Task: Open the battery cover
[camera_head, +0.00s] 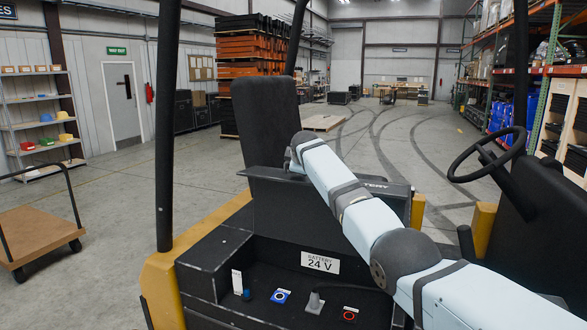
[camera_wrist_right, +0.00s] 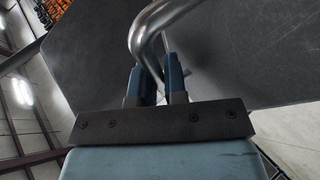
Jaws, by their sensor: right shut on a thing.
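The dark battery cover (camera_head: 288,203) of a yellow and black truck appears raised and tilted back in the head view, with the lettered edge partly behind my right arm. Below it the battery bay shows, with a "BATTERY 24 V" label (camera_head: 320,262), a blue-ringed terminal (camera_head: 281,296), a red-ringed terminal (camera_head: 350,314) and a grey connector (camera_head: 315,302). In the right wrist view my right gripper (camera_wrist_right: 154,68) is shut around a bent metal handle (camera_wrist_right: 177,14) beside a dark panel (camera_wrist_right: 245,50). In the head view the fingers are hidden. My left gripper is out of view.
A black seat (camera_head: 268,120) stands behind the cover. Dark posts (camera_head: 166,120) rise from the truck, and a steering wheel (camera_head: 487,154) is at the right. A cart (camera_head: 38,232) stands at the left; open floor lies behind.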

